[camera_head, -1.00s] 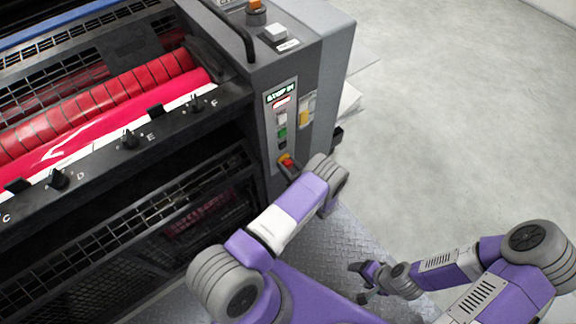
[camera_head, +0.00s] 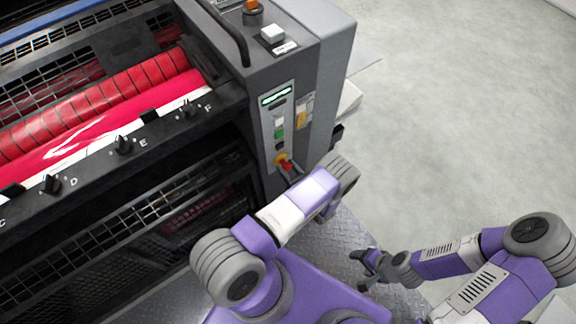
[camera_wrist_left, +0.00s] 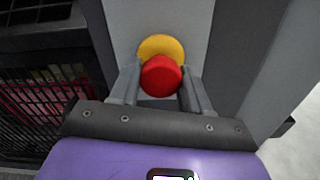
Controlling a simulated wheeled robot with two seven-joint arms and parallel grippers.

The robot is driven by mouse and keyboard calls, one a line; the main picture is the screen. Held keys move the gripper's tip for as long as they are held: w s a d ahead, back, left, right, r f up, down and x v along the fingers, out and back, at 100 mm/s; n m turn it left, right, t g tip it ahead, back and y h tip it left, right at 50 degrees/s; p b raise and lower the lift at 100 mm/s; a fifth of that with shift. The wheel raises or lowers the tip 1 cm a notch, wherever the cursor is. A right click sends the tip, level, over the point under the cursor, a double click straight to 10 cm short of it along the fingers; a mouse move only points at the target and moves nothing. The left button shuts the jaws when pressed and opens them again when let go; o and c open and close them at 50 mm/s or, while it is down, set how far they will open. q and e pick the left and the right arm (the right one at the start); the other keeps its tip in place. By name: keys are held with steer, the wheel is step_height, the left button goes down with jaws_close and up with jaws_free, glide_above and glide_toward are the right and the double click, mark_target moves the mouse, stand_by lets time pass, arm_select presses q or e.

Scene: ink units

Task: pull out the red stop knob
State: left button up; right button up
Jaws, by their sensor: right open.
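The red stop knob (camera_head: 286,165) stands out from a yellow collar (camera_head: 280,158) low on the grey machine's control panel. In the left wrist view, the knob (camera_wrist_left: 161,76) sits between the two fingers of my left gripper (camera_wrist_left: 160,88), with the yellow collar (camera_wrist_left: 160,46) behind it. The fingers appear to touch both sides of the knob, so the gripper looks shut on it. In the head view my left gripper (camera_head: 291,172) is partly hidden by its own wrist. My right gripper (camera_head: 368,269) is open and empty, low over the metal floor plate.
The control panel (camera_head: 268,127) carries a lit green display (camera_head: 276,94) above a white and a green button (camera_head: 279,134). A yellow switch (camera_head: 301,117) is on the side face. Red rollers (camera_head: 110,95) lie at the left. The grey floor (camera_head: 460,120) on the right is clear.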

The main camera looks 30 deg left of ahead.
arm_select(q)
steer(key=o, duration=0.4)
steer(key=shift+s+d+f, duration=0.1)
steer(key=shift+d, duration=0.05)
steer(key=p+v, duration=0.1)
steer(key=v, duration=0.6)
steer(key=shift+s+d, duration=0.1)
steer(key=shift+d, duration=0.15)
